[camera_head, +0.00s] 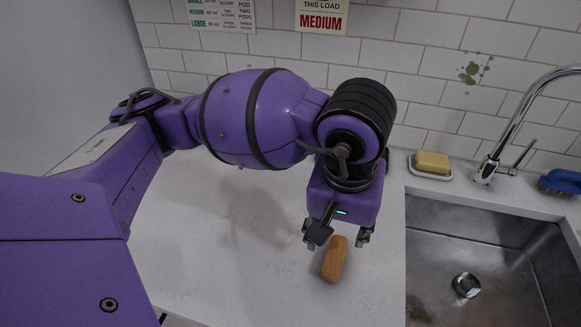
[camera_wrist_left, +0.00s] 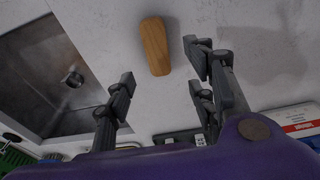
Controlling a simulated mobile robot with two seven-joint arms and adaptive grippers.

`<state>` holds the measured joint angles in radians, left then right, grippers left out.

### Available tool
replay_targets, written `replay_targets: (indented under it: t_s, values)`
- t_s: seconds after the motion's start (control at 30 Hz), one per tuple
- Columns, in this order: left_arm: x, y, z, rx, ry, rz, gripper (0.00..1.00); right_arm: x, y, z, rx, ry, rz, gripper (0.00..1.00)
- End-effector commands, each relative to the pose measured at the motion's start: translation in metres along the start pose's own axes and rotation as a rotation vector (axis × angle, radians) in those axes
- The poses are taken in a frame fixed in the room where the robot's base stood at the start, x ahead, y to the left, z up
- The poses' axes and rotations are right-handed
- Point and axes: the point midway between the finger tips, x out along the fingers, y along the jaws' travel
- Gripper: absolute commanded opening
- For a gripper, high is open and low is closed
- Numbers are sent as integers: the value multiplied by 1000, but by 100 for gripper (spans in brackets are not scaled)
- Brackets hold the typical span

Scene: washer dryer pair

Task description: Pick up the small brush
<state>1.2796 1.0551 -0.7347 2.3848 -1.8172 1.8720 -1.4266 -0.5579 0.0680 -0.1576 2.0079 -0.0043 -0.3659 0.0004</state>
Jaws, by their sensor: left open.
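A small brush with a rounded wooden back (camera_head: 335,260) lies on the white counter, left of the sink. Its bristles are hidden beneath it. It also shows in the left wrist view (camera_wrist_left: 155,46), at top centre. My left gripper (camera_head: 337,241) is open and points down over the near counter. In the head view its fingers stand on either side of the brush's far end. In the left wrist view the open fingers (camera_wrist_left: 159,72) are apart, with the brush ahead between them and no finger visibly touching it. My right gripper is not in view.
A steel sink (camera_head: 440,215) with a curved faucet (camera_head: 510,125) is to the right. A yellow sponge (camera_head: 432,162) in a dish and a blue brush (camera_head: 562,182) sit behind it. The tiled wall carries signs (camera_head: 321,18). The counter (camera_head: 225,260) left of the gripper is clear.

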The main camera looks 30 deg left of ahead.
Motion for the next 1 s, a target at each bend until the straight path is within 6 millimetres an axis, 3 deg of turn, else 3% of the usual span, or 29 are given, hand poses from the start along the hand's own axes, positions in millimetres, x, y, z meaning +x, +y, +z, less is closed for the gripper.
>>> replay_targets:
  t_s: [0.3,0.6,0.9,1.0]
  values:
    - [31,-2,2,31,-9,-8,50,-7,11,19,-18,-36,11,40]
    - [72,-2,3,30,-8,-5,50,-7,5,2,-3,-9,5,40]
    - [78,-2,2,31,-6,-5,50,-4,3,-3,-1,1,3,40]
    - [78,-2,2,31,-5,-4,38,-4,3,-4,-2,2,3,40]
